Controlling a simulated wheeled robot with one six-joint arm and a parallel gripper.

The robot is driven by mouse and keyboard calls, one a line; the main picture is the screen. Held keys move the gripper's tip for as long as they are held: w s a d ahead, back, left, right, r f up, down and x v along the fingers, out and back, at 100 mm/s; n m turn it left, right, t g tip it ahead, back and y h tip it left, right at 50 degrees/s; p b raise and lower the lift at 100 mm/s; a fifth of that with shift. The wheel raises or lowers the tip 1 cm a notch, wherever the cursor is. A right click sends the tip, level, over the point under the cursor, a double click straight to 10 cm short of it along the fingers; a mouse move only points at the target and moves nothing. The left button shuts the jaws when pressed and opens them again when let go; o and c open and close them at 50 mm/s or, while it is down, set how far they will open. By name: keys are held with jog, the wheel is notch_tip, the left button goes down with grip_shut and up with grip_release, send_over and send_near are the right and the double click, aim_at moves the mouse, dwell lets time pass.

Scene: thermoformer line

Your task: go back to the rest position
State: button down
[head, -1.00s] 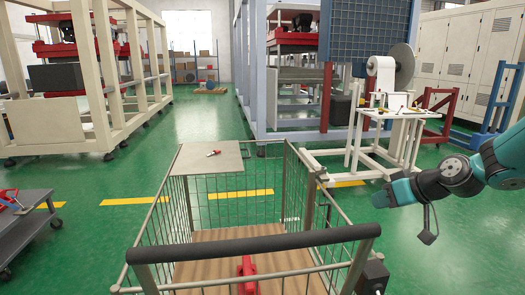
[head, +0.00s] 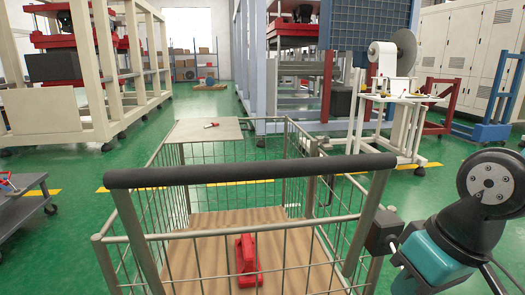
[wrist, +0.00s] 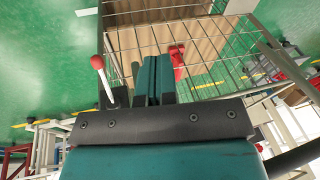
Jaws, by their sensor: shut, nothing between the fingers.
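My gripper (wrist: 153,80) shows in the wrist view, its two teal fingers together and nothing between them. The wire cart (wrist: 215,62) lies beyond the fingers, with a red object (wrist: 177,60) on its brown floor. In the head view my arm is folded at the lower right, beside the cart's handle (head: 250,171). The fingers cannot be made out there. The red object (head: 246,260) lies inside the cart. A small red-handled tool (head: 211,125) rests on the pale board at the cart's far end.
A white stand (head: 388,96) with a film roll and small items is at the right, behind my arm. A grey trolley (head: 25,192) is at the left edge. Large machine frames stand further back, with green floor between them. A red-knobbed rod (wrist: 98,63) shows beside my gripper.

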jog(key=s+a+f+n+g+y+b, duration=0.1)
jog(key=s+a+f+n+b, duration=0.2)
jog(key=s+a+f+b, duration=0.3)
notch_tip(320, 180, up, 37)
jog(key=d+p, duration=0.1)
jog(key=p, duration=3.4)
jog(key=shift+w+d+f, duration=0.15)
jog(key=shift+w+d, duration=0.1)
